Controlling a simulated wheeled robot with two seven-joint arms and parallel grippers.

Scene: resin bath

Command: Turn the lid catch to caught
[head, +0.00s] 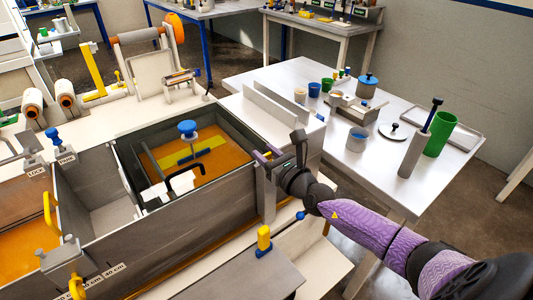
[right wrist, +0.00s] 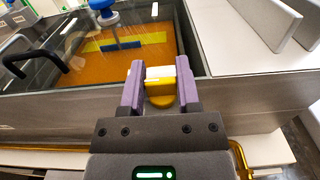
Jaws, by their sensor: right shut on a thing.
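My right gripper (head: 268,157) is at the right end of the resin bath (head: 190,237), at its rim. In the right wrist view, its purple fingers (right wrist: 160,78) are closed on a small yellow and white piece, which looks like the lid catch (right wrist: 161,90). The gripper hides the catch in the head view, and I cannot tell which way it is turned. The clear lid (head: 222,145) lies over the orange bath, with a black handle (head: 172,186) at its left part. The handle also shows in the right wrist view (right wrist: 28,58). My left gripper is not in view.
A blue knob (head: 188,129) stands over the bath. A yellow-topped handle (head: 263,240) is in front. The table at right holds a green cup (head: 440,134), a grey cylinder (head: 413,155) and a tray (head: 470,125). Upright pale plates (head: 275,103) stand behind the gripper.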

